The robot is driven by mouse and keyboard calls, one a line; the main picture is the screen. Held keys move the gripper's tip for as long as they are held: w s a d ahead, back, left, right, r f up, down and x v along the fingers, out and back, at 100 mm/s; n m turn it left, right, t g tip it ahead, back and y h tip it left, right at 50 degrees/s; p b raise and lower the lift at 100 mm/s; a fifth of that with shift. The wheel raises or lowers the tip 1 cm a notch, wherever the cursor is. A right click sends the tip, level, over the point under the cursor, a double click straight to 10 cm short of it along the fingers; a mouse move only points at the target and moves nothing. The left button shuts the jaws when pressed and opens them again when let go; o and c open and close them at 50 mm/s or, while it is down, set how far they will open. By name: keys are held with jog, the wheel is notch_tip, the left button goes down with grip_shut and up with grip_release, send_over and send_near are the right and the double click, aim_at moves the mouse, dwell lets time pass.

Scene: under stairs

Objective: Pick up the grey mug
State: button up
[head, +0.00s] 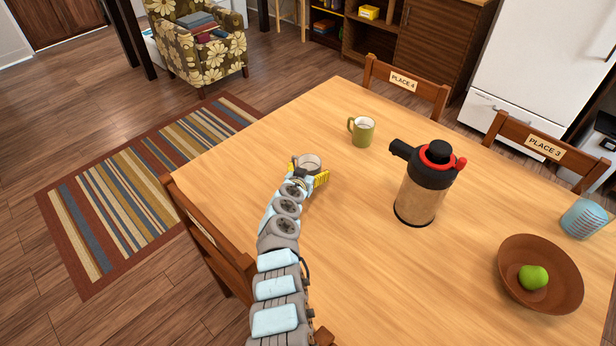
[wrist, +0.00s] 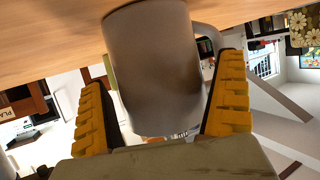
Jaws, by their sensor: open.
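The grey mug (head: 309,162) stands on the wooden table (head: 330,270), partly hidden behind my gripper in the head view. In the wrist view the grey mug (wrist: 155,70) fills the middle, shown upside down, with its handle at the right. My gripper (head: 308,174) is open, with its yellow fingers on either side of the mug. The yellow fingers also show in the wrist view (wrist: 162,105). I cannot tell whether either finger touches the mug.
A green mug (head: 362,132) stands beyond my gripper. A thermal jug (head: 425,185) stands to the right. A brown bowl (head: 510,265) with a green apple (head: 533,277) and a blue patterned cup (head: 584,218) are farther right. Chairs (head: 210,235) edge the table. The front tabletop is clear.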

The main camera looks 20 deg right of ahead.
aim_at(312, 157)
jog(key=shift+w+d+f+b, duration=0.25)
jog(key=shift+w+d+b, duration=0.1)
jog(key=shift+b, duration=0.1)
jog(key=c, duration=1.1)
jog(key=shift+a, duration=0.1)
notch_tip(312, 157, up, 4)
jog(key=p, duration=0.3)
jog(key=s+a+r+p, duration=0.1)
jog(key=s+r+p, duration=0.1)
jog(key=s+r, duration=0.2)
jog(key=s+a+r+p, duration=0.2)
jog(key=s+r, duration=0.3)
jog(key=s, duration=0.4)
jog(key=shift+s+p, duration=0.35)
jog(key=shift+p, duration=0.25)
